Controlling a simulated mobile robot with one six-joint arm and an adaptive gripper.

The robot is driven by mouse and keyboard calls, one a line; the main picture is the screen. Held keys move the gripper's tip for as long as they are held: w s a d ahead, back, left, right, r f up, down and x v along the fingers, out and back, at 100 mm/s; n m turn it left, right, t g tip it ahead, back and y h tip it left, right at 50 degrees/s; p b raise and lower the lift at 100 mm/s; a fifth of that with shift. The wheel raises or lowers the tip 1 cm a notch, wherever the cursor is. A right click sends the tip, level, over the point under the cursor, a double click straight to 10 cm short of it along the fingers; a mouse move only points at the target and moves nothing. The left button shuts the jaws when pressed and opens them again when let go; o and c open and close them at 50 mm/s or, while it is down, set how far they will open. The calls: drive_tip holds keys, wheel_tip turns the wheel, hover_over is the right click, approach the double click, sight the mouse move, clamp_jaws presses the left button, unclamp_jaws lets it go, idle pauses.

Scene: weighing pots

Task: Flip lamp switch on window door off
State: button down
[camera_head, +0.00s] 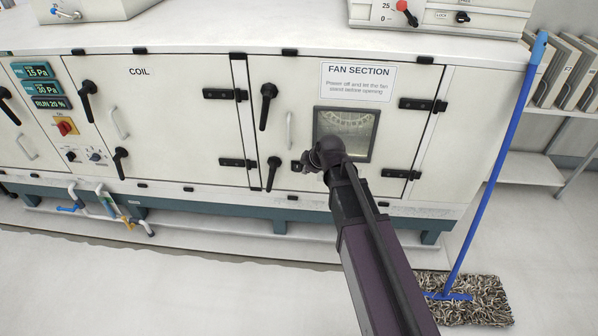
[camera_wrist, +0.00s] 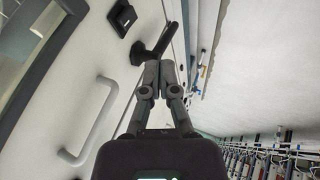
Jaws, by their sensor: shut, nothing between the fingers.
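The window door is the white panel marked FAN SECTION (camera_head: 357,82), with a lit window (camera_head: 345,133) on its right part. A small black switch (camera_head: 296,166) sits on the door just left of the window's lower corner. In the wrist view the black switch (camera_wrist: 123,17) is at the top, beside the dark-framed window (camera_wrist: 38,45). My gripper (camera_wrist: 160,66) is shut and empty, its fingertips overlapping the near end of a black latch handle (camera_wrist: 156,42); I cannot tell whether they touch.
A white pull handle (camera_head: 290,130) and black latch handles (camera_head: 268,105) stand out from the door, with hinges (camera_head: 416,104) at right. A blue-handled mop (camera_head: 497,165) leans right of the cabinet. The floor in front is mostly clear.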

sight(299, 171)
drive_tip(key=shift+f, duration=0.1)
drive_tip(key=shift+w+a+f+b, duration=0.55)
drive_tip(key=shift+w+f+b, duration=0.85)
drive_tip(key=shift+f+b, duration=0.1)
drive_tip(key=shift+w+a+f+b, duration=0.5)
drive_tip(key=shift+w+f+b, duration=0.95)
drive_tip(key=shift+b, duration=0.1)
drive_tip(key=shift+w+a+f+b, duration=0.55)
drive_tip(key=shift+w+f+b, duration=0.8)
drive_tip(key=shift+f+b, duration=0.15)
drive_tip(key=shift+d, duration=0.15)
